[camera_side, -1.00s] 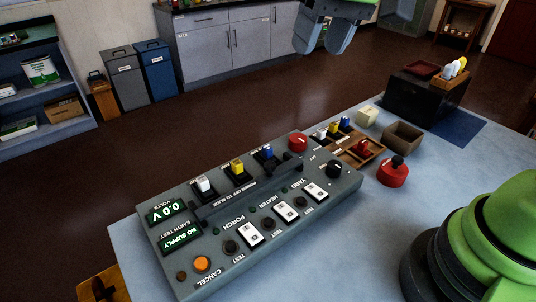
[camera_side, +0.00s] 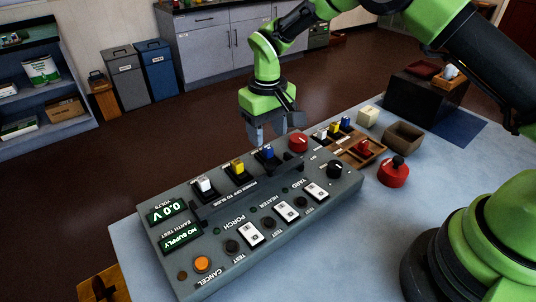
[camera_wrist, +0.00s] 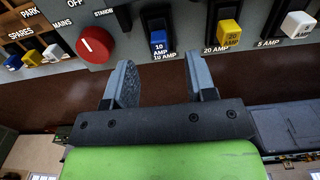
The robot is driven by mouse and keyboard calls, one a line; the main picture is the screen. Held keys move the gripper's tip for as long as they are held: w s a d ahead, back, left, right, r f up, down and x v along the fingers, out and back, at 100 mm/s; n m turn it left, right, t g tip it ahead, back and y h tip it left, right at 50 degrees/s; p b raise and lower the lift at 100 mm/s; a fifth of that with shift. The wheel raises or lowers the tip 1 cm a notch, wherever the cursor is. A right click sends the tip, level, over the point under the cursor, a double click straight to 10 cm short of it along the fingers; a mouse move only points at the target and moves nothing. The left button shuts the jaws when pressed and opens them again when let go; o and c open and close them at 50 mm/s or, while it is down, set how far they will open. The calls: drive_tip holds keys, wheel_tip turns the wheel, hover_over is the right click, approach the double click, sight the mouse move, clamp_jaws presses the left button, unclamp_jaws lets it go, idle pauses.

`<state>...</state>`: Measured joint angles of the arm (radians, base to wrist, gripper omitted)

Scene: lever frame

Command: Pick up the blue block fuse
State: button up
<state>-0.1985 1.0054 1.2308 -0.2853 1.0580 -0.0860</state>
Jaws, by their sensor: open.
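A blue block fuse (camera_side: 267,153) stands in a black holder at the far edge of the grey panel (camera_side: 215,262). In the wrist view this blue fuse (camera_wrist: 158,41) is labelled 10 AMP and lies just beyond the fingertips, lined up with the gap. My gripper (camera_side: 267,137) is open and empty, pointing down close to the blue fuse at the panel's far edge. Its two fingers also show in the wrist view (camera_wrist: 160,72), with nothing between them. A second blue block (camera_side: 345,121) sits in the spares tray; it also shows in the wrist view (camera_wrist: 13,62).
A yellow fuse (camera_side: 237,166) and a white fuse (camera_side: 204,184) stand in the same row. A red round knob (camera_side: 298,142) is close on the right of the blue fuse. The spares tray (camera_side: 352,153), a red button unit (camera_side: 393,172) and an open box (camera_side: 403,138) lie further right.

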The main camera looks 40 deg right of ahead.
sight(268, 147)
wheel_tip(268, 147, down, 5)
drive_tip(key=shift+s+r, duration=0.1)
clamp_jaws()
idle(0.3)
